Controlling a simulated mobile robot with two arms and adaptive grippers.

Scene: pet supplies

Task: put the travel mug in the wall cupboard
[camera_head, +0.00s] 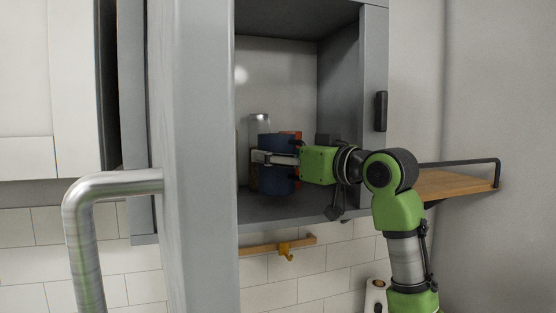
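The dark blue travel mug (276,181) is upright inside the open grey wall cupboard (277,210), low in its compartment. My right gripper (272,158) reaches in from the right, with its fingers around the mug's middle, and appears closed on it. The fingers and green wrist hide part of the mug. I cannot tell whether the mug's base touches the cupboard floor. My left gripper is not in view.
A clear jar (259,123) and an orange-red item (297,135) stand by the mug, partly hidden. The open cupboard door (203,150) with its metal handle (112,183) fills the left foreground. A wooden shelf (452,185) is at right; a hook rail (262,249) hangs below.

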